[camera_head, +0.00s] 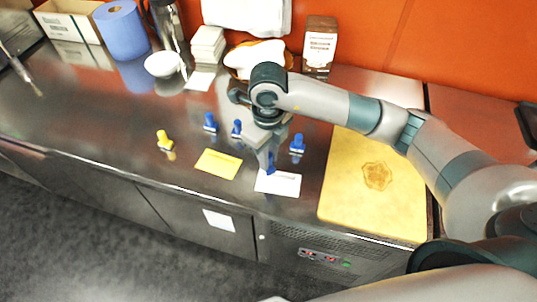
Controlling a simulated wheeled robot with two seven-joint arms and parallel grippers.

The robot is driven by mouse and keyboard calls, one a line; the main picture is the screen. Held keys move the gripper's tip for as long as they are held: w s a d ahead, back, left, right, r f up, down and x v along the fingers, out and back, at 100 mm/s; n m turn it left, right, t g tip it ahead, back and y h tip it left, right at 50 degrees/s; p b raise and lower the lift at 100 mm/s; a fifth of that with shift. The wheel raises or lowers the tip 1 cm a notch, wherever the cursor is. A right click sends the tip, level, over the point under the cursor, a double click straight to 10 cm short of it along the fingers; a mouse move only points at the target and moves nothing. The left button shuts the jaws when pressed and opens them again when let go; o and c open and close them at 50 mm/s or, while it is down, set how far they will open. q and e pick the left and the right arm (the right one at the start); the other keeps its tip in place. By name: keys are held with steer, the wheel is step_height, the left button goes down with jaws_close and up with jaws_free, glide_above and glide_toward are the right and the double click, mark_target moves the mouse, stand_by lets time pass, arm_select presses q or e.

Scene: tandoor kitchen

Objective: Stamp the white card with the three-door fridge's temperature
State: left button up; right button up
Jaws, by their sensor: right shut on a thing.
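The white card (287,186) lies flat on the steel counter near its front edge, with a faint line on it. My right gripper (268,150) points down over the card, shut on a blue stamp (270,166). The stamp is at the card's upper edge; I cannot tell whether it touches. More blue stamps stand nearby: one on the left (210,121), one behind (237,129) and one on the right (298,144). The counter's front has a control panel (322,257) with small red displays, too small to read. My left gripper is not in view.
A yellow board (358,200) is on the right. A white bowl (162,64), blue roll (122,32) and brown box (320,45) stand behind. The left counter is mostly clear.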

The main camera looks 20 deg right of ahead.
steer(key=b, duration=0.2)
glide_above(269, 181)
steer(key=shift+f, duration=2.85)
steer(key=shift+a, duration=0.1)
steer(key=shift+f+b, duration=0.55)
steer(key=shift+b, duration=0.2)
steer(key=shift+s+f+b, duration=0.1)
steer(key=shift+f+b, duration=0.05)
steer(key=shift+b, duration=0.15)
stand_by(0.8)
steer(key=shift+r+p, duration=0.45)
steer(key=shift+r, duration=0.35)
steer(key=shift+r+p, duration=1.25)
steer(key=shift+r, duration=1.55)
